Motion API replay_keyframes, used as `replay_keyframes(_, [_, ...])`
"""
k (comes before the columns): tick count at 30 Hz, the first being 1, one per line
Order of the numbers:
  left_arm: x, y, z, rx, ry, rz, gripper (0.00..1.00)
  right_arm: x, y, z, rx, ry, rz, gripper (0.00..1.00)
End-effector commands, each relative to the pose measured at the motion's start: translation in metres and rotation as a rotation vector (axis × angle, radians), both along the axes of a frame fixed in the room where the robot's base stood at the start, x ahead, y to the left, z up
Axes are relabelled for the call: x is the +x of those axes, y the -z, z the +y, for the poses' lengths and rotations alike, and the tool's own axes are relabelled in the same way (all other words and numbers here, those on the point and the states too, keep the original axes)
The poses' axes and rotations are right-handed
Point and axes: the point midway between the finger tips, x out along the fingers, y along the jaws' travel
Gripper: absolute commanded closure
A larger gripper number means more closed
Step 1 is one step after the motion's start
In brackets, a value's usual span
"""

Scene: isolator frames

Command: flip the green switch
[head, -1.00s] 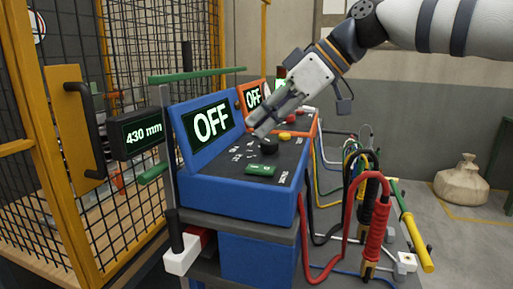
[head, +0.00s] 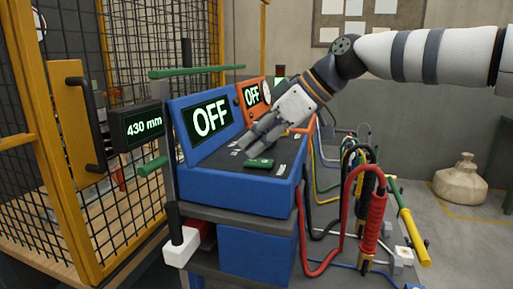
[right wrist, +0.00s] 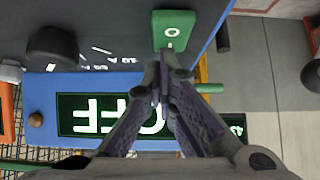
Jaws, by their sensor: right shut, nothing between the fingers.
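The green switch (head: 259,163) is a small green rocker on the dark sloped top of the blue box (head: 243,196), whose screen (head: 211,119) reads OFF. In the right wrist view the green switch (right wrist: 172,30) shows an O and a line mark, just beyond my fingertips. My right gripper (head: 247,148) is shut and empty, its fingers pointing down close to the far left side of the switch. In the right wrist view my right gripper (right wrist: 162,78) has its fingertips together near the switch's edge. I cannot tell whether they touch. My left gripper is not in view.
A black knob (right wrist: 53,45) sits on the same panel. Red, black and coloured cables (head: 372,215) hang on the right. A yellow-framed mesh cage (head: 60,130) and a 430 mm display (head: 143,128) are on the left.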

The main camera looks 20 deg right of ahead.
Motion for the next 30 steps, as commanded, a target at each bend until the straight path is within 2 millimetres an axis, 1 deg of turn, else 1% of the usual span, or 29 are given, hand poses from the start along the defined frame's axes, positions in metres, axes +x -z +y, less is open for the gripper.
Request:
replay_keyframes(1, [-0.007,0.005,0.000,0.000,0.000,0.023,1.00,0.007,0.010,0.000,-0.001,0.001,0.013,1.00])
replay_keyframes(3, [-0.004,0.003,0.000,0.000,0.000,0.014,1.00,0.004,0.005,0.000,-0.001,-0.001,0.007,1.00])
replay_keyframes(10, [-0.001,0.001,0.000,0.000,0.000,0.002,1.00,0.002,0.002,-0.002,-0.002,0.000,0.003,1.00])
replay_keyframes(20, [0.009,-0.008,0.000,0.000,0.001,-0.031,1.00,-0.006,-0.002,-0.014,-0.001,0.001,0.002,1.00])
replay_keyframes(27, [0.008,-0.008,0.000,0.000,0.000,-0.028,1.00,-0.005,0.000,-0.013,-0.001,0.000,0.004,1.00])
replay_keyframes(30, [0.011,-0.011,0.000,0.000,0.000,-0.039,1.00,-0.008,-0.005,-0.012,-0.002,0.000,0.001,1.00])
